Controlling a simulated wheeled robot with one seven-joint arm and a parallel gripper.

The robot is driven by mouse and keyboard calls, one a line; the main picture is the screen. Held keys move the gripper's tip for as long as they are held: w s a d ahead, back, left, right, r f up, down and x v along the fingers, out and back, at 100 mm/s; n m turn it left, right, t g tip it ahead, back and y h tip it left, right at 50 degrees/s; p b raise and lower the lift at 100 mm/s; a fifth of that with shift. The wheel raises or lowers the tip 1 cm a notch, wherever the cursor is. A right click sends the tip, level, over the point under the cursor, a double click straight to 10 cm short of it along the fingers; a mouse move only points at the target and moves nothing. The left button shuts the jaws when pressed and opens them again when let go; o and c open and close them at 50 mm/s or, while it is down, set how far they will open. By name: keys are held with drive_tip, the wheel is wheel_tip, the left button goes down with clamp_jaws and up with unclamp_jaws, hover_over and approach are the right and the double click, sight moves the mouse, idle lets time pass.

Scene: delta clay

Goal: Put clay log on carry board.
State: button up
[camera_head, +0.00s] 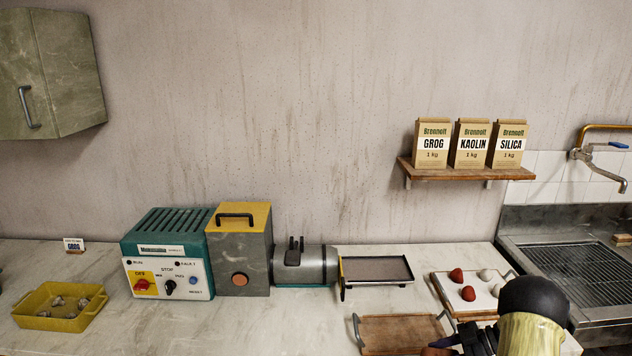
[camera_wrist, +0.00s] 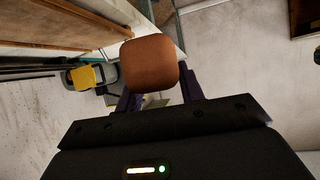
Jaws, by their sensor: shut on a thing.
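My gripper (camera_head: 462,342) is at the lower right of the head view, just right of the wooden carry board. In the wrist view my gripper (camera_wrist: 160,95) has its dark purple fingers shut on the orange-brown clay log (camera_wrist: 149,65). A small reddish-brown part of the log (camera_head: 436,351) shows at the bottom edge of the head view; the rest is hidden. The carry board (camera_head: 400,332), brown with metal handles, lies on the counter, and its visible top is bare. The height of the log above the counter is unclear.
A white board (camera_head: 482,305) with red and pale clay balls lies behind my gripper. A pug mill (camera_head: 305,266) with a dark-topped table (camera_head: 376,269) stands behind the carry board. A yellow tray (camera_head: 58,307) is at left, a sink (camera_head: 570,275) at right. Counter left of the carry board is clear.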

drive_tip(key=s+a+f+m+t+h, duration=0.3)
drive_tip(key=a+f+m+t+h, duration=0.2)
drive_tip(key=a+f+m, duration=0.3)
drive_tip(key=s+a+f+m+t+h, duration=0.3)
drive_tip(key=a+f+m+t+h, duration=0.1)
drive_tip(key=a+f+m+h, duration=0.2)
drive_tip(key=shift+s+a+f+m+t+h, duration=0.4)
drive_tip(key=shift+a+f+m, duration=0.5)
drive_tip(key=shift+a, duration=0.3)
drive_tip(key=shift+w+r, duration=0.1)
drive_tip(key=shift+r, duration=0.05)
drive_tip(key=shift+w+d+r+p, duration=0.1)
drive_tip(key=shift+w+r+p, duration=0.15)
drive_tip(key=shift+r, duration=0.25)
drive_tip(key=shift+w+d+r+p, duration=0.1)
drive_tip(key=shift+w+r+p, duration=0.1)
drive_tip(key=shift+r, duration=0.3)
drive_tip(key=shift+s, duration=0.1)
